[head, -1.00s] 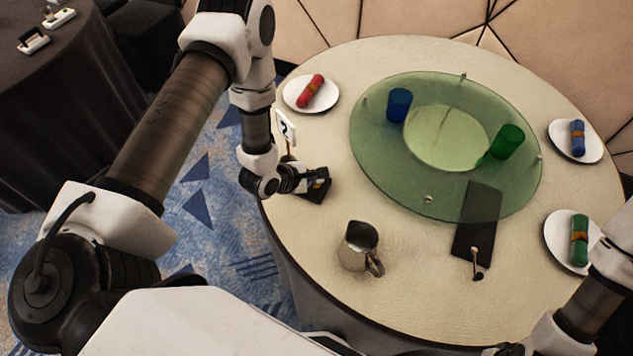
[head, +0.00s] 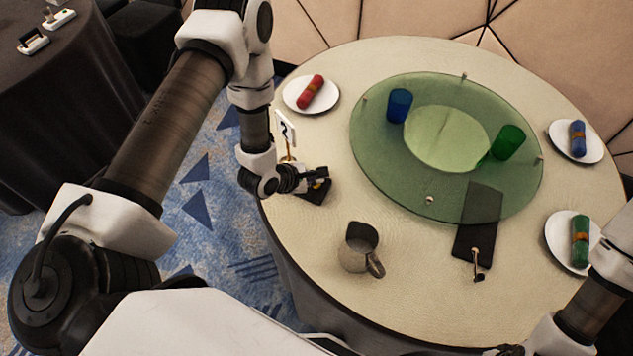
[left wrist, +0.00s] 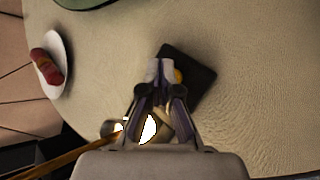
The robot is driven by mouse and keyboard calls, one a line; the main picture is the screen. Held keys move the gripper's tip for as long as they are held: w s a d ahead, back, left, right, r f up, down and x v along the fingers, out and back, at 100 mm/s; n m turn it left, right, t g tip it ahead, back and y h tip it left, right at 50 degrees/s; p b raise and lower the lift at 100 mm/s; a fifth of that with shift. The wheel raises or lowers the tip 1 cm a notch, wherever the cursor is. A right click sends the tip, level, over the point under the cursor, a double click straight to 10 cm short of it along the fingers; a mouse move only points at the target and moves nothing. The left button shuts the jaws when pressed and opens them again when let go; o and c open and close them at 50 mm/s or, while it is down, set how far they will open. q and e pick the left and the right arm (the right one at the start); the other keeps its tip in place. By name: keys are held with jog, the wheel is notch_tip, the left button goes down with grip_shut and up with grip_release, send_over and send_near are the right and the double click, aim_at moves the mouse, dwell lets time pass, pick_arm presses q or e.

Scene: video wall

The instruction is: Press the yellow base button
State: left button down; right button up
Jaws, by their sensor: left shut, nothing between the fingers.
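A black square base (head: 317,198) lies on the table near its left edge, partly hidden by my left gripper (head: 324,180). In the left wrist view the base (left wrist: 200,88) shows more fully. The yellow button (left wrist: 178,76) shows just right of the fingertips, partly covered by them. My left gripper also shows there (left wrist: 161,72); its fingers are together and empty, over the base. I cannot tell whether the fingertips touch the button. My right gripper is out of view; only part of that arm shows at the lower right.
A white number sign (head: 286,128) on a brass stem stands behind the left gripper. A metal pitcher (head: 355,252) stands to its lower right. A green glass turntable (head: 385,165) holds blue and green cups. A black folder (head: 470,243) and plates with rolled napkins lie around.

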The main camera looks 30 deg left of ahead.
aim_at(315, 186)
pick_arm(q)
notch_tip(315, 186, up, 6)
jog(key=p, duration=0.3)
jog(key=shift+f, duration=0.1)
